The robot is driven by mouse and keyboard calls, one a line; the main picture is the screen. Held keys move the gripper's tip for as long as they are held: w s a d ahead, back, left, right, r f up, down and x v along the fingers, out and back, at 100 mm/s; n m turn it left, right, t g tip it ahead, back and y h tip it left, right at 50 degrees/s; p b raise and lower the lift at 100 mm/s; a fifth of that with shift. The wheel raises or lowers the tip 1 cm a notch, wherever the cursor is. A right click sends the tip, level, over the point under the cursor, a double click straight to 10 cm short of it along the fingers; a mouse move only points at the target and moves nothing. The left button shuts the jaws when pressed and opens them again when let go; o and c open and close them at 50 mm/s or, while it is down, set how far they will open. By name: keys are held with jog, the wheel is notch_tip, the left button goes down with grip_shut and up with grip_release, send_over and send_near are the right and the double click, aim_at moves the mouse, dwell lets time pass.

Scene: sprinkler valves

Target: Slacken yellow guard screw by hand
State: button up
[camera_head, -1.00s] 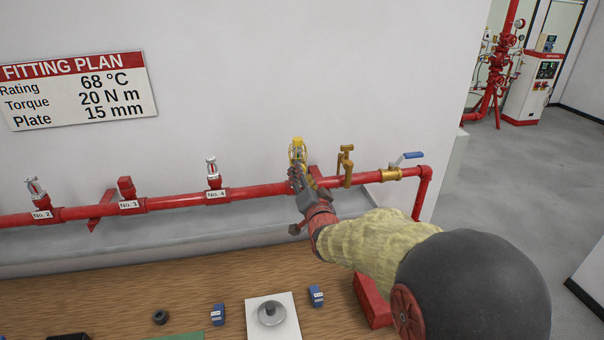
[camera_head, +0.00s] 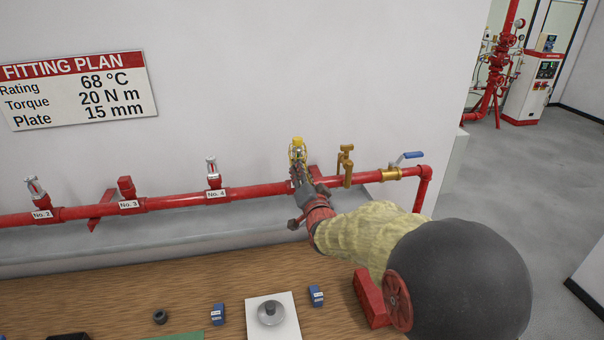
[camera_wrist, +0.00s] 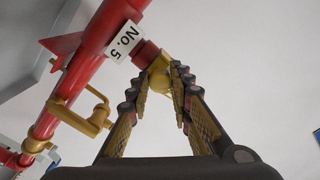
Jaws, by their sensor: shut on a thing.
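The yellow guard (camera_head: 298,148) stands on the red pipe at the No. 5 fitting, right of No. 4. In the wrist view, the yellow guard (camera_wrist: 160,66) sits beside the red fitting with the white No. 5 tag (camera_wrist: 125,41). My gripper (camera_head: 299,172) reaches it from the front, just below its top. In the wrist view, the fingertips of my gripper (camera_wrist: 164,78) close in on a small yellow screw part (camera_wrist: 160,86) at the guard. The fingertips hide most of the screw, so its thread and turn cannot be seen.
A brass valve (camera_head: 346,166) stands close to the right of my gripper, with a blue-handled valve (camera_head: 407,158) beyond. Sprinkler No. 4 (camera_head: 213,172) is to the left. Below, the wooden bench (camera_head: 120,285) holds blue boxes, a white plate (camera_head: 256,321) and a red box (camera_head: 371,299).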

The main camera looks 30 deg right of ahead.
grip_shut()
jog(key=shift+n+b, duration=0.4)
jog(key=shift+b, duration=0.3)
jog(key=shift+n+b, duration=7.8)
jog(key=shift+b, duration=0.3)
jog(key=o, duration=0.7)
grip_release()
